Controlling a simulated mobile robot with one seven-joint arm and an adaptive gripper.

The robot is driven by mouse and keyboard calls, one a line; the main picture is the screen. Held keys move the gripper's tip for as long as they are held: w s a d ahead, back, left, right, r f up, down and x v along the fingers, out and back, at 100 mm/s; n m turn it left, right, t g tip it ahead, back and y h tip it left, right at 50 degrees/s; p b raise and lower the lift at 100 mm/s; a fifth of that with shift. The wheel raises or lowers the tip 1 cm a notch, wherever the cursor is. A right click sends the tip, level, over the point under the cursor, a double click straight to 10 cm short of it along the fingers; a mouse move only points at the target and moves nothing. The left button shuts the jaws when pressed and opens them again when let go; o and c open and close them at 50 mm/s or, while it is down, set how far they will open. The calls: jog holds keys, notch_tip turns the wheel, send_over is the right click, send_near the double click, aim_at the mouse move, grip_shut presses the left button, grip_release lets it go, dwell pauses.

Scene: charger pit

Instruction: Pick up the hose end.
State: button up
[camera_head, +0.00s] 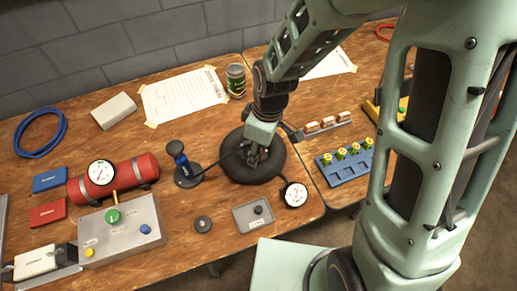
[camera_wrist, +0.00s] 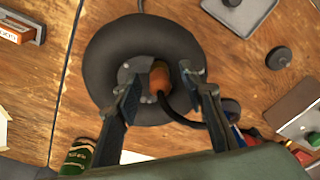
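A black tyre (camera_head: 275,171) lies flat on the wooden bench; the wrist view shows it from above (camera_wrist: 110,50). A thin black hose (camera_wrist: 183,118) curves from the hand pump side over the tyre, its end (camera_wrist: 160,95) near the tyre's middle. In the head view the hose (camera_head: 219,162) runs from the blue-handled pump (camera_head: 182,163) toward the tyre. My gripper (camera_wrist: 160,76) is open above the tyre's middle, with the hose end between its fingers and no clear contact. An orange-brown patch (camera_wrist: 160,73) shows there too; I cannot tell what it is.
A round gauge (camera_head: 295,194) and a grey tray (camera_head: 254,213) stand in front of the tyre. A blue rack with yellow-green caps (camera_head: 345,164) is to the right. A green can (camera_head: 236,80) stands behind. A red cylinder (camera_head: 125,178) and grey control box (camera_head: 120,228) are left.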

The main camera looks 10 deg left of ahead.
grip_shut()
jog(key=shift+r, duration=0.15)
dwell(0.4)
